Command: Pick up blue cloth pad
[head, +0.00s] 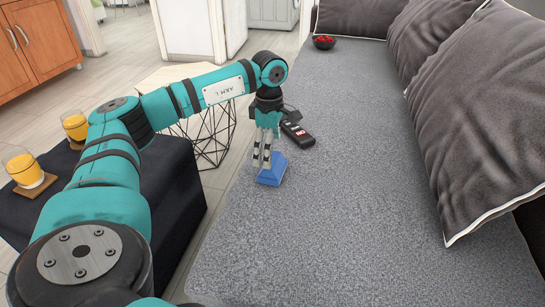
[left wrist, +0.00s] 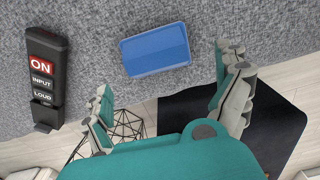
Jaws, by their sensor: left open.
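The blue cloth pad (head: 272,170) lies on the grey sofa seat near its left edge. It also shows in the left wrist view (left wrist: 155,50), flat on the grey fabric and ahead of the fingers. My left gripper (head: 262,163) points down just above and beside the pad in the head view. In the left wrist view my left gripper (left wrist: 160,92) has its two fingers wide apart with nothing between them, and the pad lies beyond the gap. My right gripper is not in view.
A black remote-like device (head: 297,130) lies on the sofa (head: 350,230) behind the pad. A bowl of red items (head: 324,42) stands farther back. Grey cushions (head: 480,95) line the right. A dark ottoman (head: 170,205) holds two orange drinks. The front seat is clear.

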